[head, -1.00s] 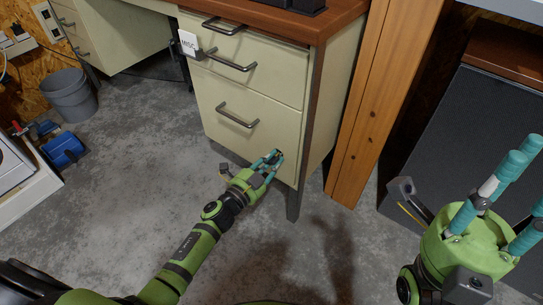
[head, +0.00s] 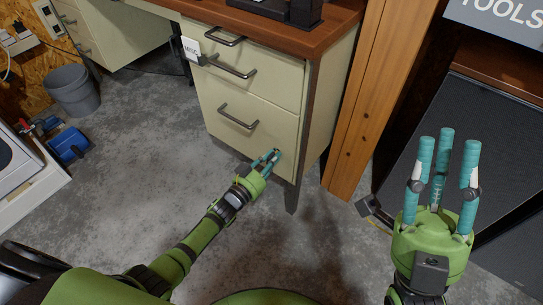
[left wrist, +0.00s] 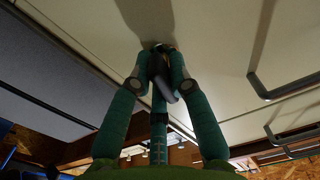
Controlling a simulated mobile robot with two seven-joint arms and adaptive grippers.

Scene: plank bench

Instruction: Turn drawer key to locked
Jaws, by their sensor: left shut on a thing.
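The cream drawer cabinet (head: 235,128) has dark handles and a wood top. My left gripper (head: 273,156) reaches the lower right of its bottom drawer front. In the left wrist view, the teal fingers (left wrist: 160,65) are closed around a small dark key (left wrist: 162,82) at the drawer front. The fingers cover most of the key, and I cannot tell its angle. My right gripper (head: 443,180) is at the right of the head view, with its teal fingers spread, pointing up and empty.
A wooden post (head: 358,110) stands right of the cabinet. A dark panel (head: 470,140) and a TOOLS sign (head: 505,15) are at the right. A grey bin (head: 73,90) and a blue dustpan (head: 68,146) lie at the left. The concrete floor before the cabinet is clear.

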